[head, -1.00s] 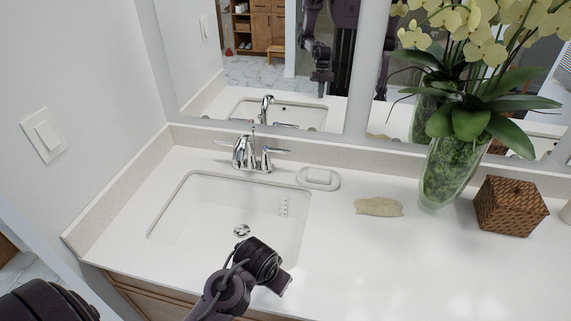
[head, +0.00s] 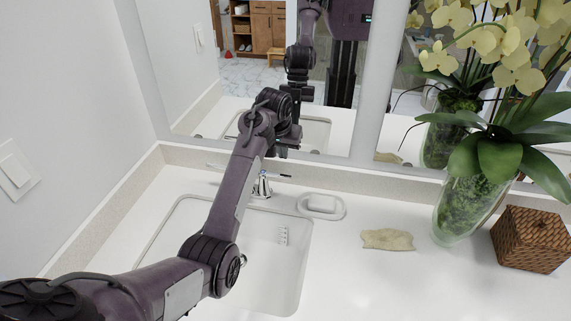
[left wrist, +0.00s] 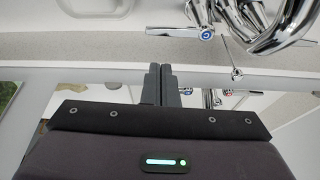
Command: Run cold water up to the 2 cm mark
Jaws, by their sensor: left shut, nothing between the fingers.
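The white sink basin (head: 290,275) is sunk in the counter, with a small marked scale (head: 284,236) on its right wall. I see no water in the visible part. My left arm crosses the basin and hides most of the chrome faucet and much of the drain. The right faucet handle (head: 263,186) shows; in the left wrist view its lever (left wrist: 180,32) has a blue end cap. The chrome spout (left wrist: 285,25) shows beside it. My left gripper (head: 283,153) is over the back of the counter near that handle; its fingers (left wrist: 160,85) are shut, empty and apart from the lever.
A white soap dish (head: 322,206) is right of the faucet. A beige sponge-like piece (head: 387,240), a glass orchid vase (head: 462,210) and a woven box (head: 533,238) stand farther right. The mirror (head: 245,75) rises close behind the backsplash. The front counter on the right is clear.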

